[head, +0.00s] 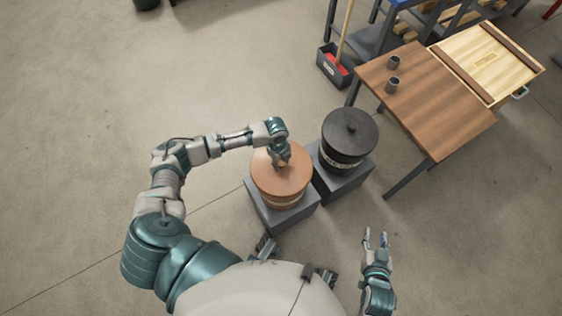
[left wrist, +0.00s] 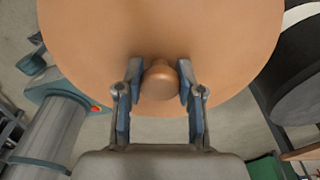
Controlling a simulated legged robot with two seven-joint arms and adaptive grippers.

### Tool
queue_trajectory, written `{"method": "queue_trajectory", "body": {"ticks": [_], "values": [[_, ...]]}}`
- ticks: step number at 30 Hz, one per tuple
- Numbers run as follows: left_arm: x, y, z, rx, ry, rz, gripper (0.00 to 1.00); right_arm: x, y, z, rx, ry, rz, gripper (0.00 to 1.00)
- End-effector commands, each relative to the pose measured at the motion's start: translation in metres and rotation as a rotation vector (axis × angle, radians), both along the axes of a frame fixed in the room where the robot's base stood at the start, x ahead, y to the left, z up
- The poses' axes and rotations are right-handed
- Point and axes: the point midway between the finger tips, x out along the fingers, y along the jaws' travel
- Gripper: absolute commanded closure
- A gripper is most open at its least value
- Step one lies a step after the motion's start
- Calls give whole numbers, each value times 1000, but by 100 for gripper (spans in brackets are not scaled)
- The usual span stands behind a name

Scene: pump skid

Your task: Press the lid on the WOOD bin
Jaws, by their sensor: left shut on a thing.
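The WOOD bin (head: 283,203) stands on a grey block, with a pale label band around it. Its orange-brown lid (head: 270,182) sits over the top of the bin; I cannot tell whether it is fully seated. My left gripper (head: 283,162) reaches down onto the lid from above. In the left wrist view, its two fingers are shut on the round knob (left wrist: 160,80) of the lid, one on each side. The lid's disc (left wrist: 160,30) fills the upper part of that view. My right gripper (head: 376,238) is open and empty, low over the floor at the right.
A black bin (head: 343,155) with a black lid stands close right of the WOOD bin on its own grey block. The floor at left is clear.

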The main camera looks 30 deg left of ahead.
Motion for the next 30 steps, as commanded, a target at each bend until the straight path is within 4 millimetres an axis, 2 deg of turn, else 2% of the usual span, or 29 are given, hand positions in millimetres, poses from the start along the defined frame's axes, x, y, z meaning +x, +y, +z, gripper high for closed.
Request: {"method": "queue_trajectory", "body": {"ticks": [27, 28, 30], "values": [[0, 0, 0, 0, -1, 0, 100, 1, 0, 7, 0, -6, 0, 60], [0, 0, 0, 0, -1, 0, 55, 1, 0, 7, 0, -6, 0, 60], [0, 0, 0, 0, -1, 0, 38, 1, 0, 7, 0, -6, 0, 60]]}}
